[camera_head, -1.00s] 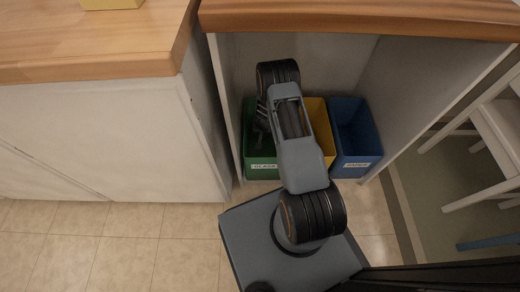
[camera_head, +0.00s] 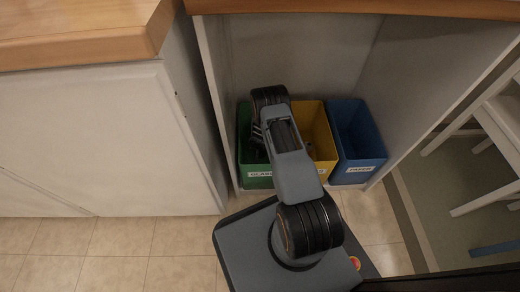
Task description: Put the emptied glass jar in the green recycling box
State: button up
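The green recycling box (camera_head: 259,183), labelled GLASS, stands at the left of a row of boxes under the wooden counter. My gripper (camera_head: 257,142) is at the green box's opening, partly hidden behind my arm's end joint. Its fingers are dark and small here, and I cannot tell whether they are open or shut. I see no glass jar; the inside of the green box is dark and mostly covered by my arm.
A yellow box (camera_head: 318,130) stands right beside the green one, partly behind my arm. A blue box (camera_head: 357,140) labelled PAPER is to its right. Cabinet side panels flank the row. A white chair (camera_head: 490,140) stands at the right.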

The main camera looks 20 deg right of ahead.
jog(key=shift+f, duration=0.1)
jog(key=o, duration=1.1)
jog(key=p+v, duration=0.5)
jog(key=v, duration=0.7)
jog(key=shift+r, duration=0.2)
